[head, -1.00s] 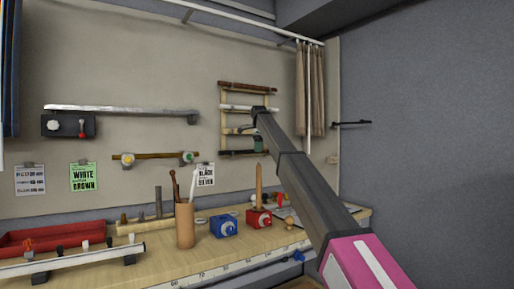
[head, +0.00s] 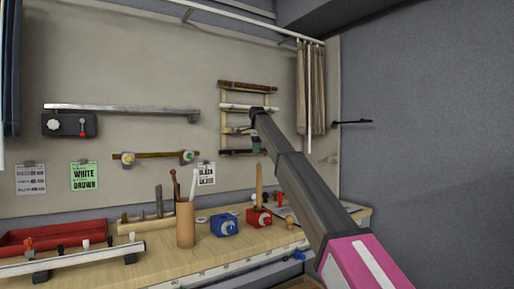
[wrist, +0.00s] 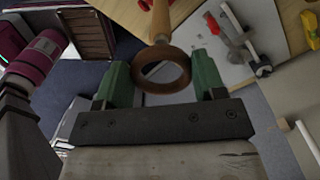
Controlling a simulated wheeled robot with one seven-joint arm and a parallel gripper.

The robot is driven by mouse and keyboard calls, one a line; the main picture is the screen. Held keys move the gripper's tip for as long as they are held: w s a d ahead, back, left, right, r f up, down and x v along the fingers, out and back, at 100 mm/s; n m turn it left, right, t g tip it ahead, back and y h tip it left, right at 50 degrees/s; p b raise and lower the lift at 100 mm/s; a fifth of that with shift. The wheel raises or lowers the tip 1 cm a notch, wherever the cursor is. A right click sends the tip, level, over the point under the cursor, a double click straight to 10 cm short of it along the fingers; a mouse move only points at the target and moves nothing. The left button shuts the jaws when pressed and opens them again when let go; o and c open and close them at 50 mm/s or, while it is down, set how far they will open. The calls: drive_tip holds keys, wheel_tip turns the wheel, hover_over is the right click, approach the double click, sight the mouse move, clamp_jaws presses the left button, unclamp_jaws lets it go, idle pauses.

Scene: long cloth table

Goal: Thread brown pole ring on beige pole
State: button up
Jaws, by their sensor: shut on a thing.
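A brown ring (wrist: 162,89) is held between the two green fingers of my gripper (wrist: 162,72) in the wrist view. The ring lies flat to the camera, with its opening showing a pale surface below. The beige pole (wrist: 160,22) shows just beyond the ring's far rim, and its tip end appears to meet that rim in the picture. I cannot tell whether they touch. In the head view the beige pole (head: 259,183) stands upright on a red block (head: 259,217). My gripper (head: 257,144) is above it; the ring is not clear there.
A blue block (head: 224,226) and a wooden cup (head: 186,226) with sticks stand left of the red block. A small wooden ladder rack (head: 223,125) hangs on the wall behind my gripper. A red tray (head: 50,237) is at the left.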

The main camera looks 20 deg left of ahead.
drive_tip(key=shift+f, duration=3.7)
drive_tip(key=o, duration=1)
drive_tip(key=shift+c, duration=0.2)
drive_tip(key=shift+r, duration=0.1)
